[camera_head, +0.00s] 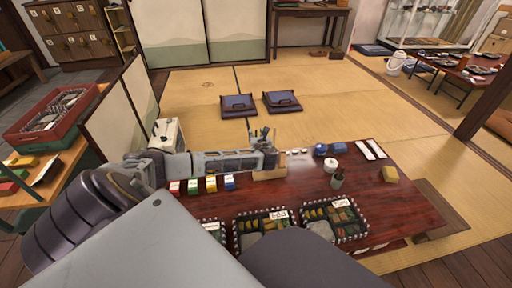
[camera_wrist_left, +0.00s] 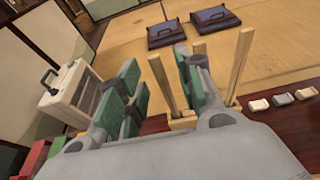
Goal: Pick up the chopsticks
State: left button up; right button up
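Several pale wooden chopsticks stand upright in a small wooden holder on the red-brown low table. In the left wrist view I see one chopstick (camera_wrist_left: 160,83) in the gap between my left gripper's green-padded fingers, and another (camera_wrist_left: 240,66) to the right of the fingers. The wooden holder (camera_head: 270,174) is below the gripper in the head view and partly hidden by it in the wrist view. My left gripper (camera_head: 266,137) is open and reaches in from the left, just above the holder; it fills the wrist view (camera_wrist_left: 157,68). I cannot tell whether a finger touches a chopstick.
The low table (camera_head: 290,192) carries bento boxes (camera_head: 338,238), small coloured cartons (camera_head: 211,184), a dark green cup (camera_head: 338,181), a white lidded pot (camera_head: 331,165) and a yellow block (camera_head: 389,174). A white carrying box (camera_head: 170,134) stands left. Two cushions (camera_head: 238,105) lie beyond.

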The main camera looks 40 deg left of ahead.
pick_arm(q)
jog(key=shift+c, duration=0.3)
jog(key=c, duration=0.7)
jog(key=shift+r, duration=0.15)
pick_arm(e)
jog(key=shift+r, duration=0.1)
pick_arm(q)
notch_tip(320, 180, up, 10)
jog(key=p, duration=0.5)
pick_arm(e)
jog(key=shift+g+h, duration=0.5)
jog(key=r, duration=0.2)
jog(key=d+r, duration=0.1)
jog(key=r, duration=0.2)
jog(key=shift+s+r, duration=0.15)
jog(key=shift+r, duration=0.15)
jog(key=shift+s+d+f, duration=0.1)
jog(key=shift+d+f, duration=0.05)
pick_arm(q)
jog(key=shift+p, duration=0.35)
pick_arm(e)
jog(key=shift+s+r, duration=0.15)
jog(key=shift+r, duration=0.05)
